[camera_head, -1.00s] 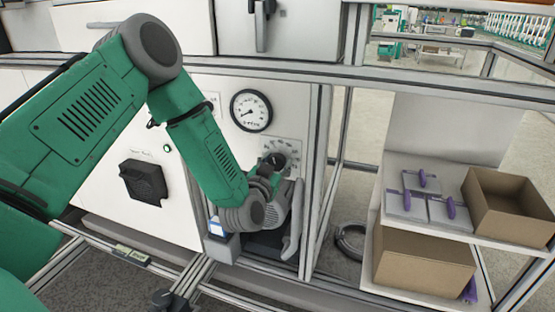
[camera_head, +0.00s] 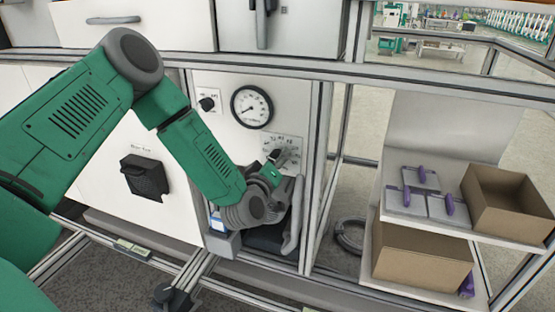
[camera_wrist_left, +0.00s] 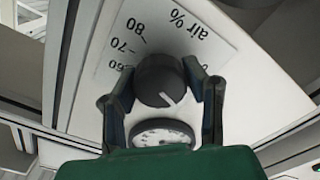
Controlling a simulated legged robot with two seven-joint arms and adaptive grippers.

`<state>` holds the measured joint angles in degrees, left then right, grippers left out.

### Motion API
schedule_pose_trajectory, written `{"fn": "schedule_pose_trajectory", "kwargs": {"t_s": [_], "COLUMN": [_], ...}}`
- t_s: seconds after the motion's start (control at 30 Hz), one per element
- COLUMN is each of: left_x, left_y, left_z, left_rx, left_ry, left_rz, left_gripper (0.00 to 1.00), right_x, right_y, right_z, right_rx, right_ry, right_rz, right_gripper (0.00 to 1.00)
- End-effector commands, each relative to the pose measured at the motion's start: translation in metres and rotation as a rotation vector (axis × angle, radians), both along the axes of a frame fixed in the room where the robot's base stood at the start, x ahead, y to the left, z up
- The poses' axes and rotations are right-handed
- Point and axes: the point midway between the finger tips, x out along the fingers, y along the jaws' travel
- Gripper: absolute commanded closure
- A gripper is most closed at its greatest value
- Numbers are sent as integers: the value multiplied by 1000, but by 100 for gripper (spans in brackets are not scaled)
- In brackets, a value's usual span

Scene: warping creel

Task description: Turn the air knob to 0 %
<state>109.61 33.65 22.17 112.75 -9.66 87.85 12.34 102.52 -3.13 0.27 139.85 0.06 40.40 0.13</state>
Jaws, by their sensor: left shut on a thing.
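The dark round air knob (camera_wrist_left: 160,80) sits on a pale scale plate (camera_wrist_left: 190,40) marked "air %" with 60, 70 and 80 in the left wrist view, where the print appears upside down. A white pointer line on the knob points down and slightly right in that view. My left gripper (camera_wrist_left: 162,92) has a finger on each side of the knob and is shut on it. In the head view my left gripper (camera_head: 271,168) is at the scale plate (camera_head: 284,146), largely covering the knob.
A round gauge (camera_head: 251,107) is above the plate, with a small black selector (camera_head: 207,104) to its left. A black switch box (camera_head: 144,177) is on the left panel. A metal frame post (camera_head: 319,170) stands close right. Cardboard boxes (camera_head: 424,262) stand on shelves beyond.

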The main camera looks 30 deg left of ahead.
Motion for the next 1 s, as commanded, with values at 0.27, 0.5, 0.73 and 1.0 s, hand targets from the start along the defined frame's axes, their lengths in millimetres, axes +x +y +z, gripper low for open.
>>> {"fn": "schedule_pose_trajectory", "kwargs": {"t_s": [0.27, 0.5, 0.73, 1.0], "left_x": [-3, -3, -3, -3], "left_y": [-1, -1, -1, -2], "left_z": [-8, -9, -9, -8], "left_rx": [-258, -471, -636, -752], "left_ry": [-42, -94, -133, -160], "left_rz": [-2, -3, -1, -2], "left_gripper": [89, 89, 89, 89], "right_x": [0, 0, 0, 0], "right_y": [0, 0, 0, 0], "right_z": [-6, -12, -19, -23], "right_rx": [0, 0, 0, 0], "right_ry": [0, 0, 0, 0], "right_rz": [0, 0, 0, 0], "right_gripper": [60, 60, 60, 60]}}
